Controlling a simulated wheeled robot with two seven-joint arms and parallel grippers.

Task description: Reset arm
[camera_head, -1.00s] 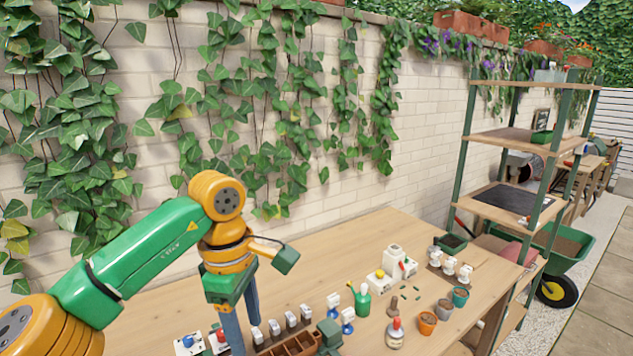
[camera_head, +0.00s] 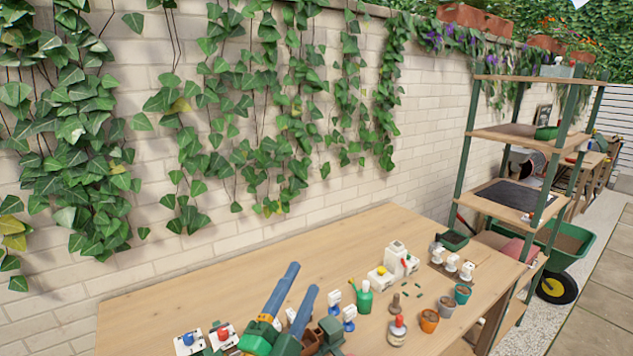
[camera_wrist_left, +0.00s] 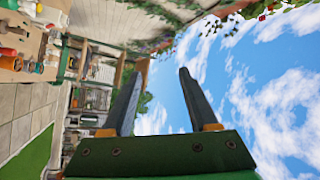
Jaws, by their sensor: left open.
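My left gripper (camera_head: 292,288) is at the bottom of the head view, over the near part of the wooden table (camera_head: 190,290). Its two blue-grey fingers point up and to the right and stand apart, with nothing between them. In the left wrist view the gripper (camera_wrist_left: 157,85) is also open and empty, with sky and part of the wall behind its fingers. That view is turned on its side. The rest of my left arm is outside the head view. My right gripper is not in view.
Farther right are a white machine (camera_head: 398,258), an orange pot (camera_head: 429,320) and a teal pot (camera_head: 462,293). The table's back left is bare. A shelf rack (camera_head: 515,133) stands beyond.

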